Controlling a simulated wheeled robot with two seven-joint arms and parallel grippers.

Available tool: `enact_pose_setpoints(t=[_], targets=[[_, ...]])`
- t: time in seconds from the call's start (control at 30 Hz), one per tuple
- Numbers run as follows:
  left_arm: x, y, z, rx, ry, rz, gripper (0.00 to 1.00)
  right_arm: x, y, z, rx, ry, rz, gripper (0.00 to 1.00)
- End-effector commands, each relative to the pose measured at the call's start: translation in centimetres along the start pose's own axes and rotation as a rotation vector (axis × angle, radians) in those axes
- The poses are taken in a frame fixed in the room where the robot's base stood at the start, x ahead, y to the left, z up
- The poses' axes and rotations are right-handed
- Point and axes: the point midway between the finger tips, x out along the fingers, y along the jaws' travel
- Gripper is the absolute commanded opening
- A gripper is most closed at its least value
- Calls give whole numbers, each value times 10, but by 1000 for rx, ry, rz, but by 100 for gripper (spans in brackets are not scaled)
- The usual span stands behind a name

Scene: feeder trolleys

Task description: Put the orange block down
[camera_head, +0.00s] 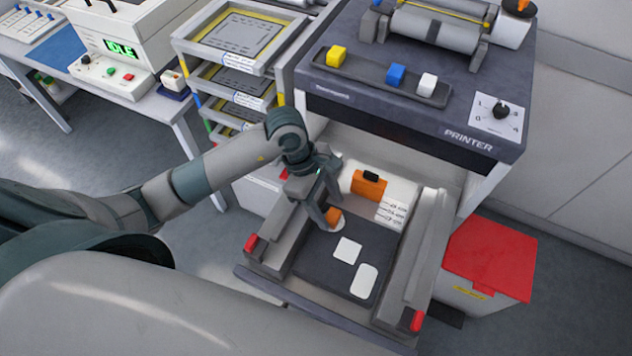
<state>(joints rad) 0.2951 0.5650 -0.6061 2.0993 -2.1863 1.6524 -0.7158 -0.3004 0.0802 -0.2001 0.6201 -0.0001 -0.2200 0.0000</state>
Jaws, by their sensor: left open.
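The small orange block (333,216) sits at a white round mark (339,226) on the dark bed of the feeder trolley (318,256). My left gripper (325,212) points down at the block, with its fingers open right beside it. The fingers and wrist partly hide the block, and I cannot tell whether a finger touches it. Two more white marks, a square (347,250) and a rounded rectangle (365,281), lie bare on the bed. My right gripper is not in view.
Grey side rails with red ends (417,320) flank the bed. An orange part with a black top (368,186) stands at its back by a white stack (396,204). The printer (420,120) overhangs behind. A red-topped box (492,258) stands right, a tray rack (236,62) left.

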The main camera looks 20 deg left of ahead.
Motion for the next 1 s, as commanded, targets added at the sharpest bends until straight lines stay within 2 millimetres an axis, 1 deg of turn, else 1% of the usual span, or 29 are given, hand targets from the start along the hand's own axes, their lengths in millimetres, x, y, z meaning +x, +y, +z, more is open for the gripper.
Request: enact_pose_setpoints(t=[0.03, 0.2, 0.4, 0.5, 0.6, 0.7, 1.0], targets=[[-6, 1, -2, 3, 2, 4, 52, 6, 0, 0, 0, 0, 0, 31], [-35, 2, -2, 4, 2, 7, 52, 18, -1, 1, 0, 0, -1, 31], [-71, 1, -2, 3, 2, 6, 52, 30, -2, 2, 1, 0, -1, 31], [-85, 1, -1, 3, 2, 4, 52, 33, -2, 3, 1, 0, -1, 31], [-94, 1, -1, 1, 2, 2, 52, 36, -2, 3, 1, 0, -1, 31], [-100, 0, 0, 1, 1, 2, 52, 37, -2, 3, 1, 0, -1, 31], [-102, 0, 0, 1, 0, 0, 52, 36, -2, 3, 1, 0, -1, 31]])
